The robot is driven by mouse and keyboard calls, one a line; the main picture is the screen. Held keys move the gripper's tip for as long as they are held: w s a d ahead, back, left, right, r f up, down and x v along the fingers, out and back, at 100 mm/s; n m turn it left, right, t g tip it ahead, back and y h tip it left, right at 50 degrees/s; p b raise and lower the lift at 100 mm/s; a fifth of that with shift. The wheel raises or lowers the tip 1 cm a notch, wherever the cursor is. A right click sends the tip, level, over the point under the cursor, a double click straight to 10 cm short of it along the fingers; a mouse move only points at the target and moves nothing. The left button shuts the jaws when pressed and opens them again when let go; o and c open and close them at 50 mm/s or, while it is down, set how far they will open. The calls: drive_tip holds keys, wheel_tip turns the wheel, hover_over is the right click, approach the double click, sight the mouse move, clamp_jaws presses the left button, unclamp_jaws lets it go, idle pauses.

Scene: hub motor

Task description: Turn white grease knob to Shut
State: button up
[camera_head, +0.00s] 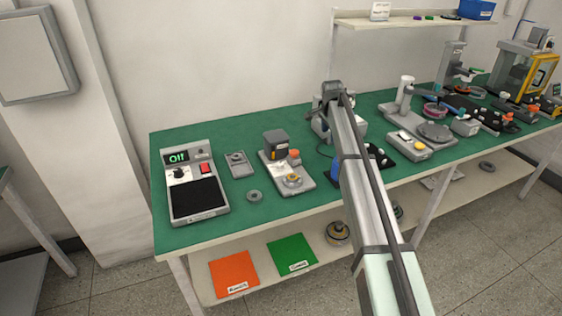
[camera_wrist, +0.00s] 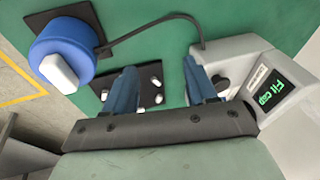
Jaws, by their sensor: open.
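A white knob (camera_wrist: 59,73) sits on a round blue body (camera_wrist: 75,45) at the upper left of the wrist view. A cable runs from the blue body toward a grey unit (camera_wrist: 232,55) with a green display (camera_wrist: 272,97), which seems to read "Fil cap". A dark knob (camera_wrist: 222,84) on this unit is partly hidden by the right finger. No knob is legibly marked as the grease knob. My gripper (camera_wrist: 160,66) is open and empty, its two blue fingers right of the white knob and apart from it. The head view does not clearly show the gripper.
A black plate with several white buttons (camera_wrist: 150,82) lies below the fingers. In the head view, a unit reading "Off" (camera_head: 196,186) stands left on the green bench (camera_head: 240,125). Several devices crowd the bench's right; a shelf (camera_head: 400,20) hangs above.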

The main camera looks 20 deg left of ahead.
sight(281, 163)
drive_tip(key=s+a+r+m+g, duration=0.2)
drive_tip(key=s+a+r+g, duration=0.25)
drive_tip(key=s+a, duration=1)
drive_tip(key=shift+t, duration=0.45)
drive_tip(key=f, duration=1.3)
drive_tip(key=shift+w+f, duration=0.15)
drive_tip(key=shift+w, duration=0.25)
clamp_jaws()
